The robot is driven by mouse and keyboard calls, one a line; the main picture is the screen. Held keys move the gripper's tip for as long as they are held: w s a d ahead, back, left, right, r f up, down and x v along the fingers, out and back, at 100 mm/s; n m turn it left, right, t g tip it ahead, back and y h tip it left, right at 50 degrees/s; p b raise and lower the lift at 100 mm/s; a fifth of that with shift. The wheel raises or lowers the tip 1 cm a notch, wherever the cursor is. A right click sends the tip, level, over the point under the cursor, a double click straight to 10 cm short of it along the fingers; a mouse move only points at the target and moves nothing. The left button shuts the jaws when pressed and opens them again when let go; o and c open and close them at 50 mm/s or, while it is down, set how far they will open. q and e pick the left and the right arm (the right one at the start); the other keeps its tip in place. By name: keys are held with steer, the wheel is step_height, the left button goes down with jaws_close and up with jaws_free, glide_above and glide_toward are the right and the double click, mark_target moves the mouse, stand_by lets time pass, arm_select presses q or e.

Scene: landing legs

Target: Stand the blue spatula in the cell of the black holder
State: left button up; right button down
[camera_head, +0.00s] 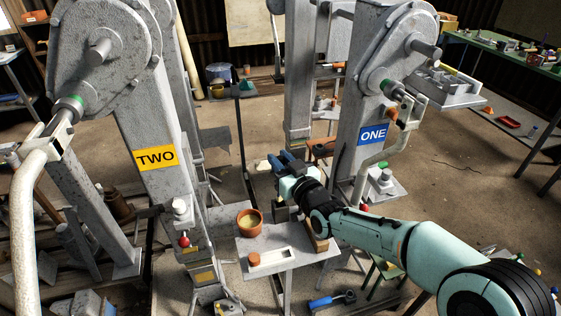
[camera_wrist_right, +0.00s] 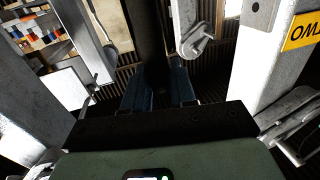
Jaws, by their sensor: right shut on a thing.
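My right gripper (camera_head: 284,162) reaches in above the small grey table, its blue fingers pointing away and left. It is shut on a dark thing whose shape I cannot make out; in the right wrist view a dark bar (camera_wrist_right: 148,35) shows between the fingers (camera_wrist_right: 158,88). I cannot tell whether this is the spatula. A dark block (camera_head: 284,212) shows below the gripper at the table's far side; I cannot tell whether it is the black holder. A blue-handled tool (camera_head: 322,302) lies low at the bottom. My left gripper is not in view.
The small grey table (camera_head: 248,243) carries a terracotta pot (camera_head: 249,223), a white tray (camera_head: 284,261) and a brown block (camera_head: 316,238). Grey landing legs marked TWO (camera_head: 156,158) and ONE (camera_head: 373,135) stand either side. Open floor shows at right.

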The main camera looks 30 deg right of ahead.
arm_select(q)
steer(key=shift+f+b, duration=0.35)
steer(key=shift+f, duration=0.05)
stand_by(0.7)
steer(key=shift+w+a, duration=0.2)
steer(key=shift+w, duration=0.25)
arm_select(e)
steer(key=shift+f, duration=0.1)
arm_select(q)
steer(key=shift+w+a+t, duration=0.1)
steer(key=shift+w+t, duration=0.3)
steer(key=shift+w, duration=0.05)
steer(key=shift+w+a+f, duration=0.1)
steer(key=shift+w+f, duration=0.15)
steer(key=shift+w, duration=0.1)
arm_select(e)
steer(key=shift+f, duration=0.2)
